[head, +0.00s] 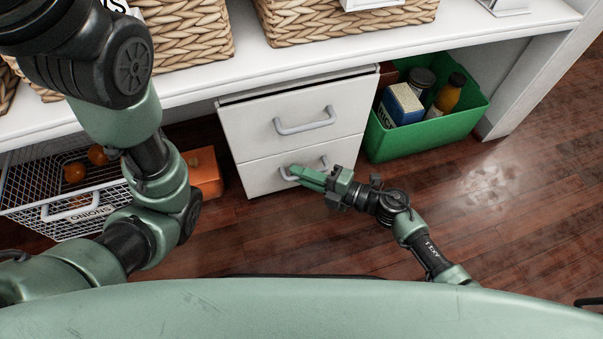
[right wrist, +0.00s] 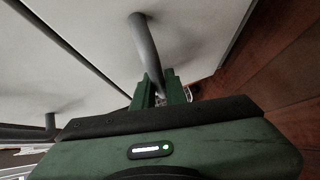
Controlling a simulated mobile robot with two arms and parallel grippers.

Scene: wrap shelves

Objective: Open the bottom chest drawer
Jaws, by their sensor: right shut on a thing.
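A small white chest with two drawers stands under the white shelf. Its top drawer (head: 260,124) has a grey bar handle (head: 305,121). The bottom drawer (head: 262,178) has a like handle (head: 287,175), partly hidden by my right gripper (head: 301,174). In the head view both drawer fronts look nearly flush. In the right wrist view the bottom handle (right wrist: 146,50) runs down between the fingers of my right gripper (right wrist: 162,92), which is shut on it. My left arm comes in at the left, but its gripper does not show.
A green bin (head: 428,138) with a carton and bottles stands right of the chest. A wire basket (head: 62,196) and an orange box (head: 204,172) are at the left. Wicker baskets (head: 185,38) sit on the shelf. The wooden floor (head: 310,235) before the chest is clear apart from my arm.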

